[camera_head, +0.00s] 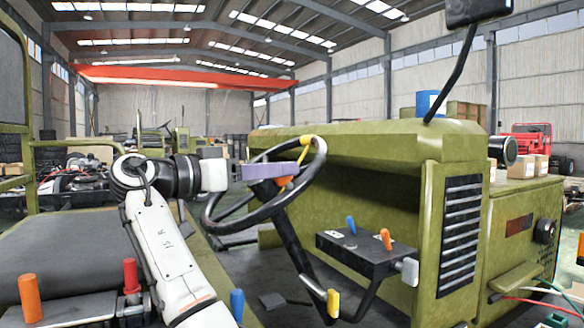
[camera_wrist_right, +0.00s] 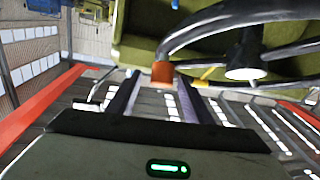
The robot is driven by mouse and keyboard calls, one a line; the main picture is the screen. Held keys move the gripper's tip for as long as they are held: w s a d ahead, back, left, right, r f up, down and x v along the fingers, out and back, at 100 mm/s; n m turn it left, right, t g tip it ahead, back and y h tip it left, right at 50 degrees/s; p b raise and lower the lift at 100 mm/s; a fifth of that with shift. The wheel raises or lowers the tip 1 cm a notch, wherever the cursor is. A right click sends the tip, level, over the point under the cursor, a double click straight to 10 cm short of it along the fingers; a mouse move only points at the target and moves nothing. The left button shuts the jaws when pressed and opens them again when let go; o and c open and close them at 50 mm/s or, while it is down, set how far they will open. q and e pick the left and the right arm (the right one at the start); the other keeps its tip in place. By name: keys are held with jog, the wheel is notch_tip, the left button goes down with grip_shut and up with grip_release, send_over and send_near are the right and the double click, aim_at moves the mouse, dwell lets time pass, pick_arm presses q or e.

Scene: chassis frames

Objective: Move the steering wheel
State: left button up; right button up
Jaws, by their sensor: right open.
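The steering wheel (camera_head: 318,160) has a dark rim and stands tilted on a black column in front of the green vehicle body, near the middle of the head view. In the right wrist view its rim (camera_wrist_right: 212,20) curves across the top. An orange piece (camera_wrist_right: 162,72) sits at the rim, near the fingertips. My right gripper (camera_head: 272,171) has purple-grey fingers and is at the wheel's upper part. In the right wrist view its two fingers (camera_wrist_right: 155,80) are apart; I cannot tell whether they touch the rim. My left gripper is out of view.
A black control box (camera_head: 367,252) with blue and orange levers is right of the column. A yellow-tipped pedal or lever (camera_head: 333,302) is below. Orange and red handles (camera_head: 30,298) stand at lower left beside a dark seat (camera_head: 60,245). A louvred green panel (camera_head: 455,240) is at right.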

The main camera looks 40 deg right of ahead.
aim_at(295, 181)
jog(key=shift+s+d+f, duration=0.1)
jog(key=shift+s+d, duration=0.05)
jog(key=shift+d, duration=1.2)
jog(key=shift+s+d, duration=0.15)
jog(key=shift+d, duration=1.2)
grip_shut()
